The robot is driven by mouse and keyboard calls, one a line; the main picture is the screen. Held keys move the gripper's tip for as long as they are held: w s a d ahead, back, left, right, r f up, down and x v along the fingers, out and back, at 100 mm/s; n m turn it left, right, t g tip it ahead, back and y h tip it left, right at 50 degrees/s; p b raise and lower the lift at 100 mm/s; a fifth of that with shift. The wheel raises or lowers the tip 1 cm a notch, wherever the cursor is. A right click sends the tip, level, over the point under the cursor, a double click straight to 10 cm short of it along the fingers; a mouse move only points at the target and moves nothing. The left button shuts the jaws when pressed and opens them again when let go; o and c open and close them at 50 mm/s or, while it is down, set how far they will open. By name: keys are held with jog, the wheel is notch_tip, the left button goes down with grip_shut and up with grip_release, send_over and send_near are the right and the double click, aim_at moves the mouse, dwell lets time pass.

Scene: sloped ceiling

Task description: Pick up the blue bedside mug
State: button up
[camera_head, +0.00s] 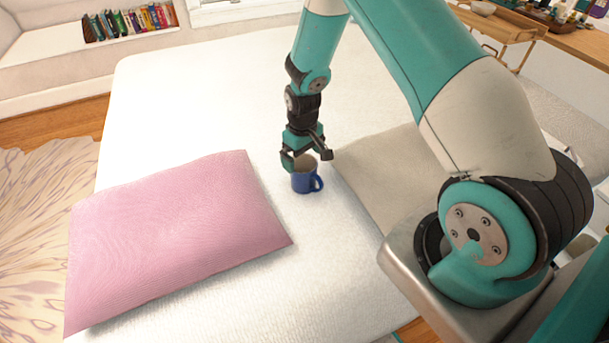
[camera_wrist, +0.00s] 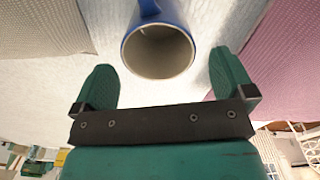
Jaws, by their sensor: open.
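The blue mug (camera_head: 305,181) stands upright on the white bed, with its handle toward the lower right in the head view. In the wrist view the mug (camera_wrist: 158,48) shows its open rim and pale inside, with the handle at the top edge. My gripper (camera_head: 305,160) is just above and behind the mug in the head view, pointing down. In the wrist view my gripper (camera_wrist: 160,75) has its two green fingers wide apart, with the mug's rim ahead of and between their tips. The jaws hold nothing.
A pink pillow (camera_head: 175,235) lies left of the mug, and a beige pillow (camera_head: 390,180) lies to its right. The white bed (camera_head: 165,105) is bare behind and in front of the mug. A wooden tray table (camera_head: 505,25) stands at the upper right.

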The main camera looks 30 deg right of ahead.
aim_at(305, 168)
jog(key=shift+s+d+f+p, duration=0.15)
jog(key=shift+f+p, duration=0.65)
jog(key=shift+f, duration=1.95)
jog(key=shift+c, duration=0.2)
jog(key=c, duration=0.9)
jog(key=shift+r, duration=0.15)
